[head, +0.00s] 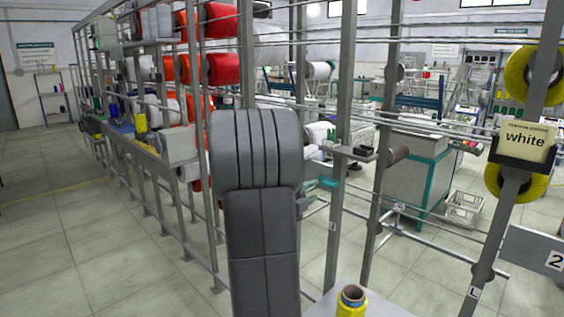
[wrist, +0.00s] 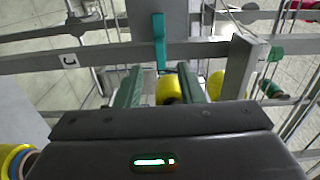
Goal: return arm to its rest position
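My arm (head: 262,215) stands folded upright in the middle of the head view and hides part of the rack behind it. My gripper (wrist: 161,75) shows in the wrist view with two green fingers spread apart. Its dark body with a small lit strip fills the bottom of that view. A yellow spool (wrist: 168,93) shows in the gap between the fingers; it appears to lie beyond them, and I see no contact. In the head view teal finger parts (head: 322,184) show just right of my arm, with no spool visible at them.
Steel rack posts (head: 341,150) and rails stand close behind and right of my arm. A yellow bobbin (head: 351,302) stands upright on a pale surface at the bottom. A "white" label (head: 525,140) hangs at right near yellow spools. Floor at left (head: 60,250) is clear.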

